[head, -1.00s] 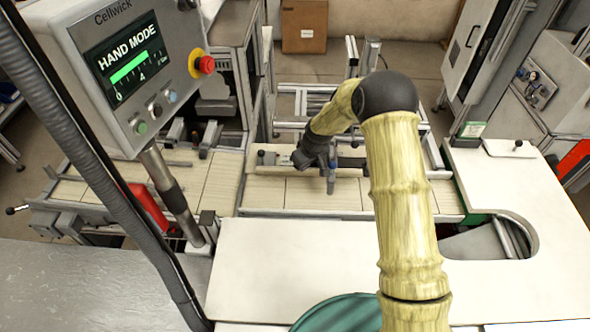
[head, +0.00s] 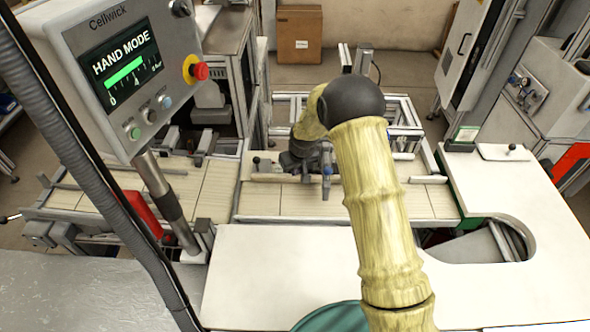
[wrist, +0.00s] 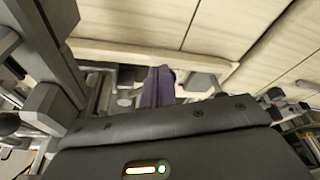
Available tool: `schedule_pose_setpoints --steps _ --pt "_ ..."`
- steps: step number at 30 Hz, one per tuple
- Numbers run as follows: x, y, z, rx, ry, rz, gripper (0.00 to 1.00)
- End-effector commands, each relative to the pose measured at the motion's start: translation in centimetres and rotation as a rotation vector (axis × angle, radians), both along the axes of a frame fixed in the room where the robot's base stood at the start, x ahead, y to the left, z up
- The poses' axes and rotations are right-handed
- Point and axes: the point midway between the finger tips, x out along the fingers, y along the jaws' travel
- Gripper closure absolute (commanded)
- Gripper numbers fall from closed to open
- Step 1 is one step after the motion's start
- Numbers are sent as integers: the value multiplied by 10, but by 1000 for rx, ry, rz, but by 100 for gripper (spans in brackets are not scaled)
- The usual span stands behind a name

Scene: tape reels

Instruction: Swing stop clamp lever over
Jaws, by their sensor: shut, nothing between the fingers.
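My gripper (head: 326,178) is low over the pale conveyor, at the cross rail, with its fingers together and empty. In the wrist view the closed dark purple fingers (wrist: 158,86) stand over a pale rail and grey bracket parts. A dark knob on a short post (head: 257,161) rises at the left end of the cross rail, left of my gripper. It may belong to the stop clamp lever, but I cannot tell for sure. My wrist and arm hide part of the rail, and contact between fingers and any lever cannot be made out.
The cross rail (head: 280,178) runs over the conveyor slats (head: 400,204). A control panel reading HAND MODE (head: 124,62) stands at left on a post. A white table with a round cutout (head: 555,215) lies at right. The front white worktop (head: 260,270) is mostly clear.

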Motion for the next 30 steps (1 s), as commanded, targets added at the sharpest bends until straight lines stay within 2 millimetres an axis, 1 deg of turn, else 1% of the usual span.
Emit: schedule_pose_setpoints --steps 1,5,12,15,19,30 --pt "-1 -1 8 0 -1 0 100" --pt "-3 -4 29 0 -2 -1 100" --pt "-12 -9 73 1 -3 4 100" --pt "-14 -12 85 0 -1 3 100" --pt "-15 -15 92 0 -1 0 100" --pt "-17 -17 92 0 -1 -2 100"
